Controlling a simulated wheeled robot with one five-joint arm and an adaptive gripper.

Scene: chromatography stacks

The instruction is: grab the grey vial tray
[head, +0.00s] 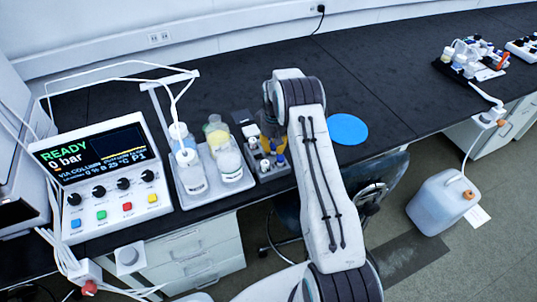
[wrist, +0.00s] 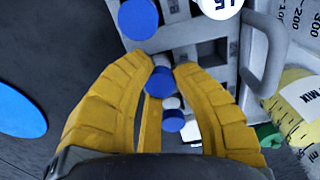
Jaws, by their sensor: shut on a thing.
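The grey vial tray (head: 270,174) stands on the black bench, left of my arm in the head view. In the wrist view the tray (wrist: 205,28) fills the upper middle, with square holes and a grey handle (wrist: 268,50) on its right side. My gripper (wrist: 161,68) is over the tray, its yellow fingers closed in on both sides of a blue-capped vial (wrist: 161,82). A second blue-capped vial (wrist: 173,122) shows between the fingers, and another large blue cap (wrist: 138,18) is above them. The fingers hide part of the tray.
A grey tray of bottles (head: 195,200) stands close left of the vial tray. A control box (head: 105,185) is further left. A beaker of yellow liquid (wrist: 292,105) is close by in the wrist view.

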